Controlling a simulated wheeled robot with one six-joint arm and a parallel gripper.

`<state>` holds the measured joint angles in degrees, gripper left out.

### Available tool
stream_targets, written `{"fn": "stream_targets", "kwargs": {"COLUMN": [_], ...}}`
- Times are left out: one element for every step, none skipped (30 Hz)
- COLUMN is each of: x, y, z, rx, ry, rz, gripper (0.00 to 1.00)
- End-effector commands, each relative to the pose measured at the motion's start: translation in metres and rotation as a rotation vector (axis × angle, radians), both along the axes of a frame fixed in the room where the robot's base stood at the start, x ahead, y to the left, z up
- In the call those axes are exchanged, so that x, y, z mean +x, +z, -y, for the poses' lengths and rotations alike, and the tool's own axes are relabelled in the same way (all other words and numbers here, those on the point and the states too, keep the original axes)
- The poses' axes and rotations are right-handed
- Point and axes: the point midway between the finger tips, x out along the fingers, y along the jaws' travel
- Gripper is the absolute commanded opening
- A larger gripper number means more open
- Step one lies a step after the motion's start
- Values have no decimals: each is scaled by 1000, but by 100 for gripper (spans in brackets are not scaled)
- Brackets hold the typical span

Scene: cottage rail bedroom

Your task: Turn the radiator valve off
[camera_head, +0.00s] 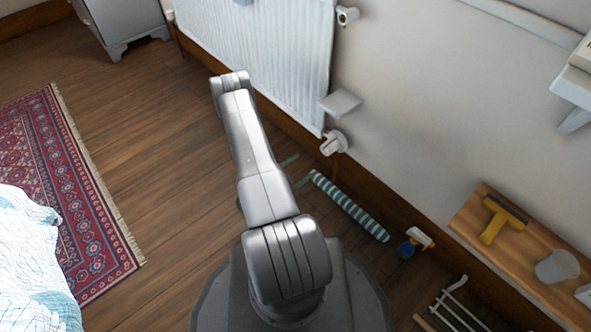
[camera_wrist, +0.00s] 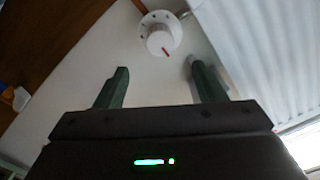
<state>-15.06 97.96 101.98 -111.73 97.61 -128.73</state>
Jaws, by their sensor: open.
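The radiator valve (camera_head: 333,143) is a white round knob at the lower right corner of the white radiator (camera_head: 270,50). In the wrist view the knob (camera_wrist: 160,40) faces me, with a red pointer mark toward its lower right and dark marks on the dial around it. My gripper (camera_wrist: 158,68) is open, its two green fingers apart and nothing between them. The knob shows beyond the fingertips, roughly centred between them, not gripped.
A white square plate (camera_head: 340,103) sticks out above the valve. A white fitting (camera_head: 347,15) is at the radiator's upper right. A wooden shelf (camera_head: 470,222) is at right.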

Motion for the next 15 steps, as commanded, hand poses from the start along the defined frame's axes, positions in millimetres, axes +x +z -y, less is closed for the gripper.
{"fn": "stream_targets", "kwargs": {"x": [-3,-4,-6,-7,-8,-9,-10,-10,-11,-11,-11,-11,-11,-11,-11], "y": [1,1,0,0,0,0,0,0,0,0,0,0,0,-1,0], "z": [-5,-6,-9,-10,-10,-11,-12,-13,-13,-13,-13,-13,-13,-13,-13], "rx": [0,0,1,0,1,0,1,1,1,1,1,0,0,0,0], "ry": [3,2,3,2,1,1,1,1,1,1,1,0,0,0,0], "rz": [-2,-2,-2,-1,-2,-1,-1,-1,-1,-1,-1,0,0,0,0], "gripper": [64,64,64,64,64,64,64,64,64,64,64,64,64,64,64]}}
